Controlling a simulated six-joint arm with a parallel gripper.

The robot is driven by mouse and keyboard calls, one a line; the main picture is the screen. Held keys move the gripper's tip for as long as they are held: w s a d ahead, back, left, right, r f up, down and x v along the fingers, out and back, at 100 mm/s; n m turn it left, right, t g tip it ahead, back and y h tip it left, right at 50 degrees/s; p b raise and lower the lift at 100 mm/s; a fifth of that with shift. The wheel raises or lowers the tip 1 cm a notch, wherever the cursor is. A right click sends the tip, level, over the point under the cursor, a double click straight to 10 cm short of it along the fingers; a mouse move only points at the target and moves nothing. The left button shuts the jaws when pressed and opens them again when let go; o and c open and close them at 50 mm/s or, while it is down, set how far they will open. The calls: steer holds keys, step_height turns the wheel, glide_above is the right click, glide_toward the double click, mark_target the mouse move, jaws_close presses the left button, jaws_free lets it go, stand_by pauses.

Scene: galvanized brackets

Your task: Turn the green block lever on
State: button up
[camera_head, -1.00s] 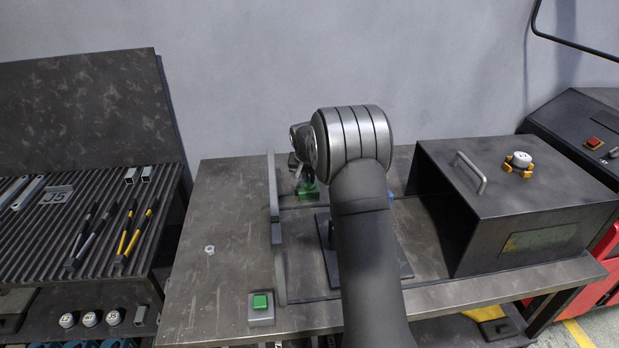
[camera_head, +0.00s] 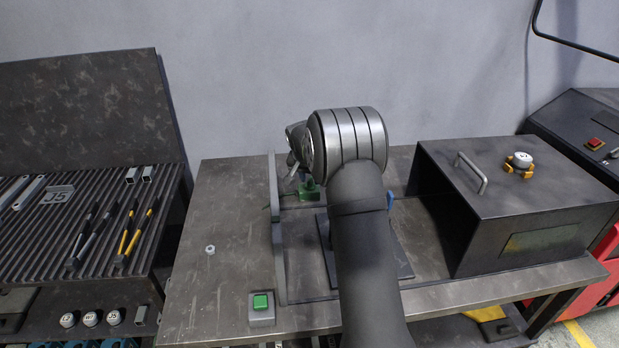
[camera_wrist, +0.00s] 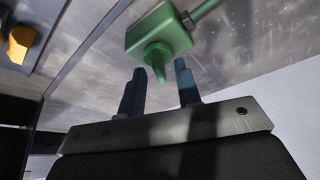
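The green block (camera_wrist: 160,32) shows at the top of the wrist view. A short tapered green lever (camera_wrist: 157,62) sticks out of its near face, and a green rod leaves its upper right side. In the head view the green block (camera_head: 309,190) sits at the back of the table, partly hidden by my arm. My gripper (camera_wrist: 158,78) is open, with one dark blue finger on each side of the lever's tip. I cannot tell whether either finger touches the lever.
A dark box (camera_head: 545,225) with a handle stands on the right of the table (camera_head: 205,290). A push button (camera_head: 261,302) sits at the front, and a nut (camera_head: 210,250) lies on the left. A low upright plate (camera_head: 274,190) stands left of the block.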

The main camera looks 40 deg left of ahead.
steer(key=shift+r, duration=0.1)
steer(key=v, duration=1.7)
steer(key=shift+s+r, duration=0.1)
steer(key=o, duration=0.5)
steer(key=shift+d, duration=0.1)
steer(key=w+d+n+g+y, duration=0.35)
steer(key=w+n+g, duration=0.4)
steer(key=n, duration=1.05)
steer(key=shift+t+h, duration=0.45)
steer(key=shift+t, duration=0.4)
steer(key=x, duration=0.5)
steer(key=w+x, duration=0.1)
steer(key=x, duration=0.5)
steer(key=w+x, duration=0.1)
steer(key=x, duration=0.5)
steer(key=shift+d+f, duration=0.25)
steer(key=shift+f, duration=0.15)
